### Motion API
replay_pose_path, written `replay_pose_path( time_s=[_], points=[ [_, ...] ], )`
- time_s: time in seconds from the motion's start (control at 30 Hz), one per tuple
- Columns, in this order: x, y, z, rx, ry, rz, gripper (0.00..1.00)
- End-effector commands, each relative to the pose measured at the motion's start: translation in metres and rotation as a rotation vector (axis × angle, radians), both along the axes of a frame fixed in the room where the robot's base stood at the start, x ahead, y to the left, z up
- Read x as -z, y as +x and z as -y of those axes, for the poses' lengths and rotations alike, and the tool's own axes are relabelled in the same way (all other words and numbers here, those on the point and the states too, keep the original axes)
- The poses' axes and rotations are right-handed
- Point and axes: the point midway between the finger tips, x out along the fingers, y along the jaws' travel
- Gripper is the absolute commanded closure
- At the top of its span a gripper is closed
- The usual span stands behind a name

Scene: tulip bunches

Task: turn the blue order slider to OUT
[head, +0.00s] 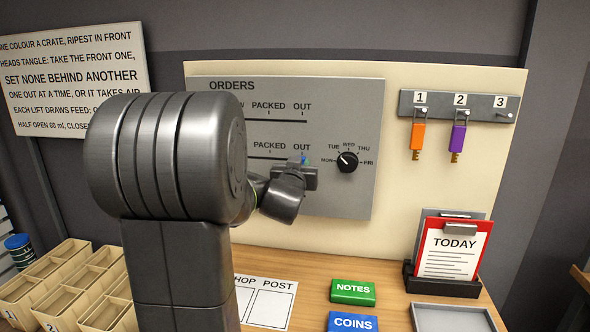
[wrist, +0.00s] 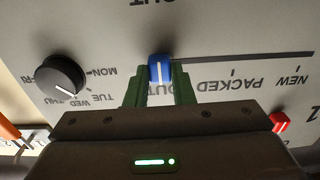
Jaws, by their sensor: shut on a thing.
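The blue order slider (wrist: 159,68) sits at the OUT end of its track, in line with the OUT label. In the head view my gripper (head: 302,166) is at the grey orders panel (head: 345,110), and my arm hides the panel's lower left. The wrist view is upside down.
A black day dial (head: 347,161) is close to the right of my gripper. A red slider (wrist: 279,122) is near the NEW end of another row. Below are a red clipboard (head: 455,250) and crates (head: 70,285).

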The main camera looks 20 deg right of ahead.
Motion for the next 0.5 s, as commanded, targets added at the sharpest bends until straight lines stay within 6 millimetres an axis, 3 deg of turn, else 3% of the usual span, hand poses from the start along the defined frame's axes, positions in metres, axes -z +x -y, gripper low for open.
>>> replay_pose_path(
  time_s=[0.2,0.23,0.3,0.33,0.5],
  points=[
    [-0.0010,0.0001,0.0001,0.000,-0.001,0.001,1.00],
    [-0.0010,0.0001,0.0001,0.000,-0.001,0.001,0.74],
    [-0.0009,0.0001,0.0000,0.000,-0.001,0.001,0.61],
    [-0.0009,0.0001,0.0000,0.000,-0.001,0.001,0.56],
    [-0.0005,0.0002,-0.0001,0.000,0.000,0.000,0.56]
  ],
)
